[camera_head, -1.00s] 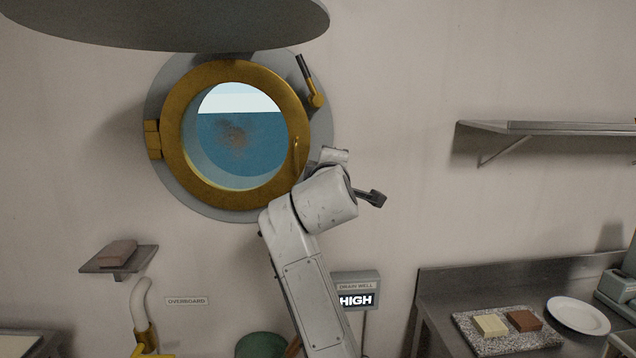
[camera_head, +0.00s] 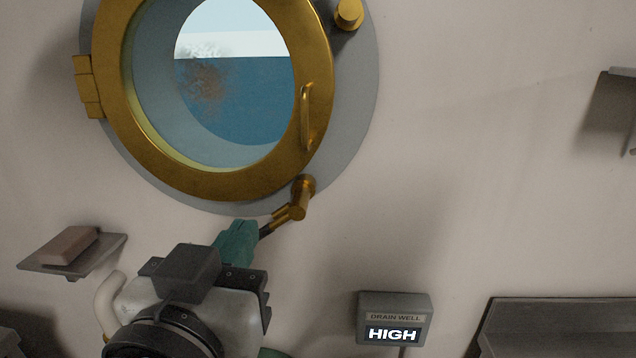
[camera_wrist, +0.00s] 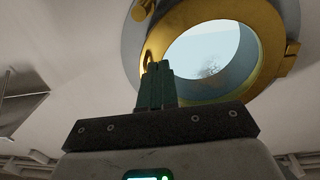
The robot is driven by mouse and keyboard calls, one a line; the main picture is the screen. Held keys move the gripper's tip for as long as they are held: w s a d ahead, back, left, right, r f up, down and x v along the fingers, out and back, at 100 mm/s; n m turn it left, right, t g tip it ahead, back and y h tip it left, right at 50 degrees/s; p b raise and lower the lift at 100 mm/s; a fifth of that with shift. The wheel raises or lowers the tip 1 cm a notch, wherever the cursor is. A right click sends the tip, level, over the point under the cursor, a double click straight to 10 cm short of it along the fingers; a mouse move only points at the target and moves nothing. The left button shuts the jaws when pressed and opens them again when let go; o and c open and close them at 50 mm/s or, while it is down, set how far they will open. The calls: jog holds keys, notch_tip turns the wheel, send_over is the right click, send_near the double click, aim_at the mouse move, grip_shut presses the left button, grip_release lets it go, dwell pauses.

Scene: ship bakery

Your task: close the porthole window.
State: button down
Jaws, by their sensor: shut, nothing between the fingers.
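The porthole window, a round pane in a brass ring (camera_head: 318,120), lies close against its grey wall flange (camera_head: 358,95); whether a gap is left I cannot tell. Its hinge (camera_head: 88,86) is at the left and a brass pull handle (camera_head: 307,118) at the right. A lower brass latch (camera_head: 300,197) sits at the ring's lower right, its dark lever pointing down-left. An upper latch (camera_head: 348,14) is cut by the top edge. My gripper (camera_head: 240,238) is shut, its green fingertips at the lower lever's end; contact is unclear. In the wrist view the fingers (camera_wrist: 155,85) overlap the ring.
A shelf (camera_head: 112,250) with a brown block (camera_head: 70,246) is at the left. A drain well box (camera_head: 395,318) reading HIGH hangs below right. A steel counter (camera_head: 560,325) is at the lower right.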

jog(key=p, duration=0.3)
send_near(284, 171)
jog(key=w, duration=0.5)
jog(key=shift+w+d, duration=0.15)
jog(key=shift+w+f+p, duration=0.1)
jog(key=shift+w+p, duration=0.25)
jog(key=shift+w, duration=0.45)
jog(key=shift+w+d+f+b, duration=0.1)
jog(key=shift+w+b, duration=0.35)
jog(key=shift+w, duration=0.1)
jog(key=shift+w+d+b, duration=0.15)
jog(key=shift+w+b, duration=0.25)
jog(key=shift+w, duration=0.2)
jog(key=shift+w+r, duration=0.1)
jog(key=shift+r, duration=0.15)
